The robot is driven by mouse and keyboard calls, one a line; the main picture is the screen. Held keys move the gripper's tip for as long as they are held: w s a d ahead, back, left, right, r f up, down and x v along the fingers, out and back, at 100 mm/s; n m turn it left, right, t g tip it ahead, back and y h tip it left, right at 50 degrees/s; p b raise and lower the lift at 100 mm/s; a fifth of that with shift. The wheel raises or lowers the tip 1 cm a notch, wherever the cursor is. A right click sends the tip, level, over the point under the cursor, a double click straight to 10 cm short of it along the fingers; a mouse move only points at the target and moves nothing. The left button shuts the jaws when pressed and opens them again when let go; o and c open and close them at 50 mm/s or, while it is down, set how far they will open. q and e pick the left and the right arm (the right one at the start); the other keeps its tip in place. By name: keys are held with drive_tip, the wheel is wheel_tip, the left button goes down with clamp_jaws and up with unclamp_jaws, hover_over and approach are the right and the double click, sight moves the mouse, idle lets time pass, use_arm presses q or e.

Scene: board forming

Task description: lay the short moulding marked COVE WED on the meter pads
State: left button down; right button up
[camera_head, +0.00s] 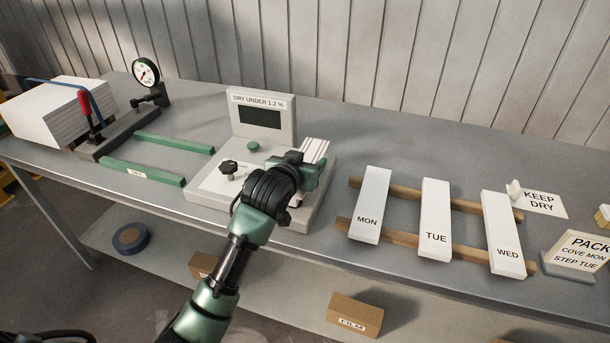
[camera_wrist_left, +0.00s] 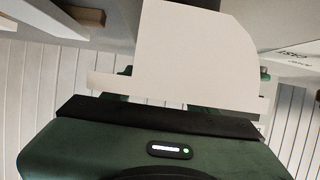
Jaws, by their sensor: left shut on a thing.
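My left gripper (camera_head: 304,174) is over the right part of the grey moisture meter (camera_head: 208,194), shut on a short white moulding (camera_head: 314,149). Grooved white faces of the moulding show beyond the gripper. In the left wrist view its pale end (camera_wrist_left: 195,55) fills the middle, with one rounded corner. No marking on it is readable. The meter has a dark display (camera_head: 259,117) under the words "DRY UNDER 1.2 %", a black knob and a green button. The meter pads are hidden by the gripper and moulding; I cannot tell whether the moulding touches them. My right gripper is out of view.
Long white boards marked MON (camera_head: 372,195), TUE (camera_head: 435,210) and WED (camera_head: 501,225) lie across two wooden rails right of the meter. Green rails (camera_head: 143,171) and a gauge press (camera_head: 130,125) are left.

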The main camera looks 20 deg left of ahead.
use_arm(q)
drive_tip(key=shift+f, duration=0.1)
idle(0.4)
drive_tip(key=shift+c, duration=1.9)
unclamp_jaws()
drive_tip(key=shift+f, duration=0.1)
drive_tip(key=o, duration=0.3)
drive_tip(key=shift+f, duration=0.1)
drive_tip(key=shift+o, duration=0.2)
drive_tip(key=v, duration=0.8)
